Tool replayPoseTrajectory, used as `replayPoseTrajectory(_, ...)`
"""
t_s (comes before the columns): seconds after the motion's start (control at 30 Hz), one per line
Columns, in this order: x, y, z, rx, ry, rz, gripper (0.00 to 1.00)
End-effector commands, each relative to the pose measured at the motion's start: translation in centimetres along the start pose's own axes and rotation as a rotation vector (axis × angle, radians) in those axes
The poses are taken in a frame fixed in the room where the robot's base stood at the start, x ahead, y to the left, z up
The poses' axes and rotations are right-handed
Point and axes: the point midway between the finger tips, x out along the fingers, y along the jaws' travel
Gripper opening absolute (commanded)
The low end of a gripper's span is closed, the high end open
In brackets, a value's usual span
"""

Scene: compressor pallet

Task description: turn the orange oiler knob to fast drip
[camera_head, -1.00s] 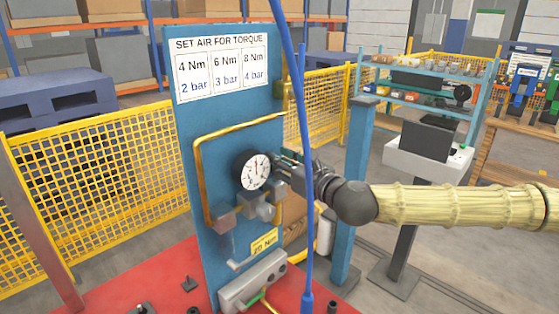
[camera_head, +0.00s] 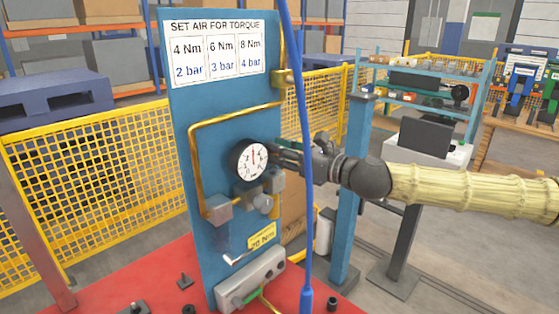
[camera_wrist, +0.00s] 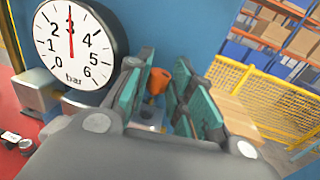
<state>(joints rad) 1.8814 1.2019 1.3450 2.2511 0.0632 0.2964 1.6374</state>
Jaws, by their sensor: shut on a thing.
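The orange oiler knob (camera_wrist: 158,80) shows in the wrist view between my two teal-padded fingers, just right of the pressure gauge. My gripper (camera_wrist: 162,97) is shut on it, one pad on each side. The lower part of the knob and its mount are partly hidden by the fingers. In the head view my gripper (camera_head: 284,152) reaches the blue panel (camera_head: 222,115) from the right, beside the gauge. The knob cannot be made out there.
The round gauge (camera_head: 249,160) reads about 3 bar. A blue hose (camera_head: 303,215) hangs in front of my gripper in the head view. Brass pipe (camera_head: 235,115) and grey fittings (camera_head: 217,210) surround the gauge. A yellow mesh fence (camera_head: 95,180) stands behind.

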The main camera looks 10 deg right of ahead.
Motion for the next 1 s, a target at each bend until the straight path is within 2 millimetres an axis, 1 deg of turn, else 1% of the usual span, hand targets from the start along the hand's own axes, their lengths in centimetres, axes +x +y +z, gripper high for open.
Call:
replayPoseTrajectory(0.07,0.0,-0.5,-0.2,-0.002,-0.003,0.045,0.0)
replayPoseTrajectory(0.6,0.3,-1.2,0.4,-0.001,0.0,0.427,0.0)
replayPoseTrajectory(1.0,0.6,-1.6,0.3,-0.001,0.002,0.689,0.0)
